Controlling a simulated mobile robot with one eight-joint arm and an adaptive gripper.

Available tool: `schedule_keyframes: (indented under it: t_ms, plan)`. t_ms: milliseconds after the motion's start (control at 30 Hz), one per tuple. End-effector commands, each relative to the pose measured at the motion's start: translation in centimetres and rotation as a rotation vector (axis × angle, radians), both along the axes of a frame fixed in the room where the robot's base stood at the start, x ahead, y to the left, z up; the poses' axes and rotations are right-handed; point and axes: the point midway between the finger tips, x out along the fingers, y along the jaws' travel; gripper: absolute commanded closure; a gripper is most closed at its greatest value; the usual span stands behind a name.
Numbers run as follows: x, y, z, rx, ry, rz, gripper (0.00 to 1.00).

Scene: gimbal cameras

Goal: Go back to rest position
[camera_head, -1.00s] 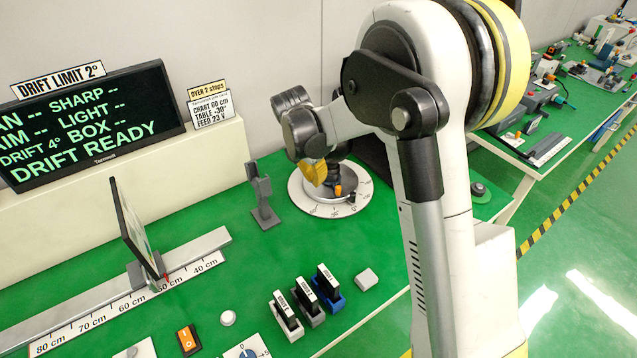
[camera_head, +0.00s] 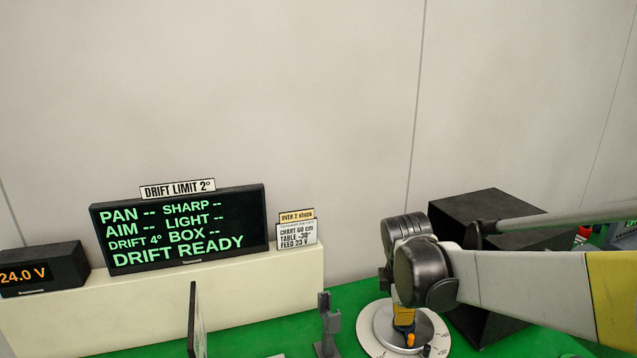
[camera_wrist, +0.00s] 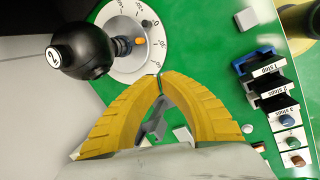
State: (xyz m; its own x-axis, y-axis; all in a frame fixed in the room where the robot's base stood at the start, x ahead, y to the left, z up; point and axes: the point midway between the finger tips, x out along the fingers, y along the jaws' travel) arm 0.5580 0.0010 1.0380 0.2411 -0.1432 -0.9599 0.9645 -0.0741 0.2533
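My gripper (camera_head: 403,318) hangs in front of the round dial plate (camera_head: 437,345) in the head view. Its yellow fingers are partly hidden behind my dark wrist joint. In the wrist view my gripper (camera_wrist: 160,76) has its two ridged yellow fingers meeting at the tips. Nothing shows gripped at the tips; a grey stand (camera_wrist: 155,127) appears through the gap behind them. The dial plate (camera_wrist: 113,38) lies beyond the fingers, with a black ball (camera_wrist: 90,50) marked 2 over it. Whether my fingers touch anything is not clear.
The display (camera_head: 180,228) reads DRIFT READY, left of my arm. A grey post (camera_head: 327,325) and a dark upright panel (camera_head: 195,320) stand on the green bench. A black box (camera_head: 490,215) is behind my arm. Labelled stop filters (camera_wrist: 268,88) stand at right in the wrist view.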

Motion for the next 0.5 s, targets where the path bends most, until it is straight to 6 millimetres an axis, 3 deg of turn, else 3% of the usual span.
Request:
schedule_keyframes:
  t_ms: [100,233,500]
  plan:
    - [-4.1,-0.3,3.0,0.105,-0.101,-0.242,1.0]
    - [-8.5,-0.4,5.1,0.24,-0.203,-0.518,1.0]
    - [-16.6,-0.3,5.9,0.555,-0.358,-1.048,1.0]
